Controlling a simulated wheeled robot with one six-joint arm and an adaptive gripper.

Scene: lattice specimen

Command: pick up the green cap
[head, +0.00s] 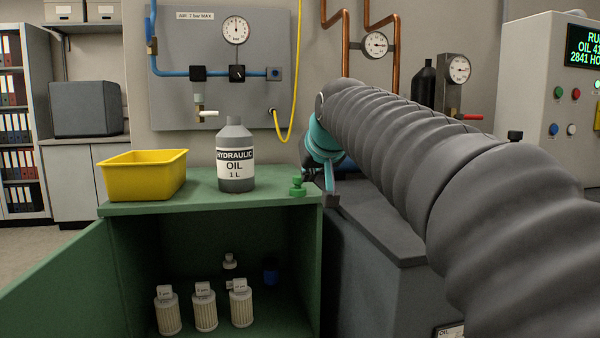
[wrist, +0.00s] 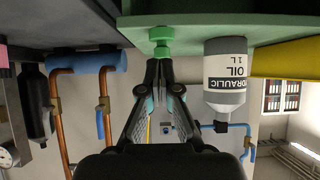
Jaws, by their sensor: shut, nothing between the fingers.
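The green cap (head: 298,187) stands on the top of the green cabinet (head: 215,205), near its right front corner. It also shows in the wrist view (wrist: 162,34), where the picture is upside down. My gripper (head: 331,199) is beside the cap on its right in the head view, partly hidden by my arm. In the wrist view my gripper's fingertips (wrist: 162,64) come close together just short of the cap, shut with nothing between them. I cannot tell whether they touch the cap.
A hydraulic oil bottle (head: 236,155) and a yellow bin (head: 143,175) stand on the cabinet top left of the cap. The cabinet is open, with several filters (head: 205,308) inside. A grey machine (head: 375,225) stands right of it. The cabinet top between bottle and cap is clear.

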